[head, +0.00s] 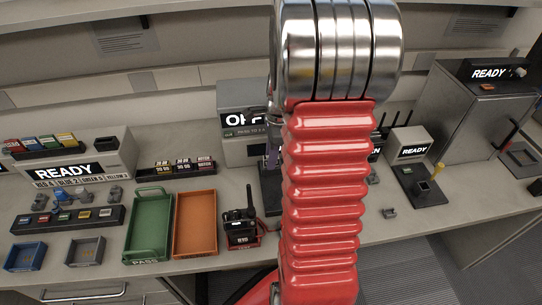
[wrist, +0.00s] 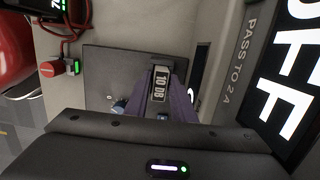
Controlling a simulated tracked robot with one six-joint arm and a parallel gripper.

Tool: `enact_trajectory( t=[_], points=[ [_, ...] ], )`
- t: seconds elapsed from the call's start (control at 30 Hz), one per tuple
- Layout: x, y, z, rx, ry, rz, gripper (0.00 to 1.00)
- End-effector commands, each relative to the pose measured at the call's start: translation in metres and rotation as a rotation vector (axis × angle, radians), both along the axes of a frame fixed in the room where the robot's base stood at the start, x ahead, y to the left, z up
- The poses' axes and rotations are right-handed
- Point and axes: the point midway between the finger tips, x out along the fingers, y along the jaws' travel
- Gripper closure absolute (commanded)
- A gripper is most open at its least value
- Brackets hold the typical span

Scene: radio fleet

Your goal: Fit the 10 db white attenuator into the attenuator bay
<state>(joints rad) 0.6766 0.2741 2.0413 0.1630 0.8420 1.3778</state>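The 10 dB white attenuator (wrist: 159,84) shows in the wrist view as a small block with a white "10 DB" label. It sits between the two purple fingers of my gripper (wrist: 160,76), which are closed on its sides. A dark base plate (wrist: 108,62) lies beyond the fingers, beside a grey unit reading OFF (wrist: 285,70) and "PASS TO 2 A". In the head view that OFF unit (head: 236,95) stands behind my red arm, which hides most of the gripper. I cannot make out the attenuator bay's opening.
A red button box (wrist: 52,68) with a green light is near the plate. In the head view, a green tray (head: 150,192), an orange tray (head: 195,195) and a radio (head: 240,228) stand left of my arm. A READY unit (head: 412,145) stands to the right.

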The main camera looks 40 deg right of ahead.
Motion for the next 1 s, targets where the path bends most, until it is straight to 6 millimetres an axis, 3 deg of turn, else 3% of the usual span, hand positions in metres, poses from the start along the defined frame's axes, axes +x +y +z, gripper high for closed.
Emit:
enact_trajectory(
  t=[0.2, 0.57, 0.77, 1.0],
  points=[
    [0.000, 0.000, 0.000, 0.001, 0.001, 0.000, 0.61],
    [0.000, 0.000, 0.004, 0.000, 0.000, 0.000, 0.61],
    [-0.001, -0.003, 0.024, -0.001, -0.002, 0.000, 0.61],
    [-0.004, -0.007, 0.065, -0.002, -0.002, -0.001, 0.61]
  ],
)
